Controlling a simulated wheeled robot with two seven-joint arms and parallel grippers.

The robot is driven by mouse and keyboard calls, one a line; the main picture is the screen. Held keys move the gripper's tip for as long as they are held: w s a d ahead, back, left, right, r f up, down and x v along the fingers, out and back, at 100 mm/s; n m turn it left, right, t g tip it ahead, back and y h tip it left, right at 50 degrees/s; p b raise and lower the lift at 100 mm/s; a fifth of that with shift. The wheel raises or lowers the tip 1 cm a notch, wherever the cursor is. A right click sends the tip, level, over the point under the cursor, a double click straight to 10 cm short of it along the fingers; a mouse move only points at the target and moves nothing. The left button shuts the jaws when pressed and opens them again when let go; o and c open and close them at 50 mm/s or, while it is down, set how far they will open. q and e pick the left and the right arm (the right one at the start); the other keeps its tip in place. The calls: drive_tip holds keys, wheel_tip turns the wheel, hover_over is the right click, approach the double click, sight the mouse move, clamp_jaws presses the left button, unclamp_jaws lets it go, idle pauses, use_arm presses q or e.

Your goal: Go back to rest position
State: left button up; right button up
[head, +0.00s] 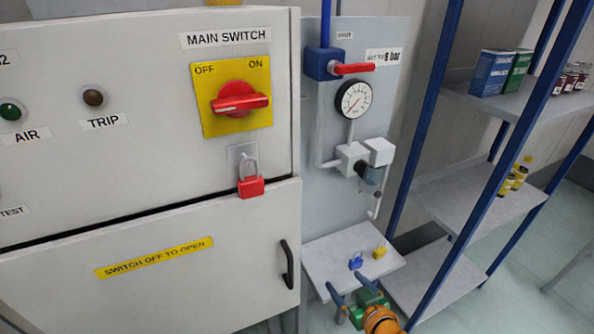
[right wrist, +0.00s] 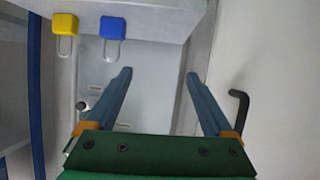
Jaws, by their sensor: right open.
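My right gripper (head: 346,283) is at the bottom of the head view, low in front of the small shelf. Its two blue-grey fingers are apart. In the right wrist view the right gripper (right wrist: 159,75) is open with nothing between its fingers. A blue padlock (head: 356,261) and a yellow padlock (head: 379,252) lie on the small shelf (head: 325,262), beyond the fingers. In the right wrist view the yellow padlock (right wrist: 65,25) and blue padlock (right wrist: 113,28) show at top left, clear of the fingers. My left gripper is not in view.
A grey cabinet (head: 150,150) stands at left with a red rotary switch (head: 240,104), a red padlock (head: 250,187) below it, and a black handle (head: 287,264). A gauge panel (head: 325,180) is behind the shelf. A blue-post rack (head: 480,205) stands close at right.

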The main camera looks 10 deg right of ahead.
drive_tip(key=s+d+f+g+h, duration=0.1)
drive_tip(key=s+f+g, duration=0.1)
drive_tip(key=s+f, duration=0.4)
drive_tip(key=s+d+f+g+h, duration=0.15)
drive_tip(key=s+f, duration=0.25)
drive_tip(key=f, duration=0.5)
drive_tip(key=s+f+g, duration=0.4)
drive_tip(key=s+f, duration=0.2)
drive_tip(key=s, duration=0.7)
drive_tip(key=s+a+f+g, duration=0.1)
drive_tip(key=s+f+g, duration=0.3)
drive_tip(key=s, duration=1)
wheel_tip(320, 180, down, 3)
drive_tip(key=shift+a+b, duration=0.15)
drive_tip(key=shift+b, duration=0.3)
drive_tip(key=shift+g, duration=0.25)
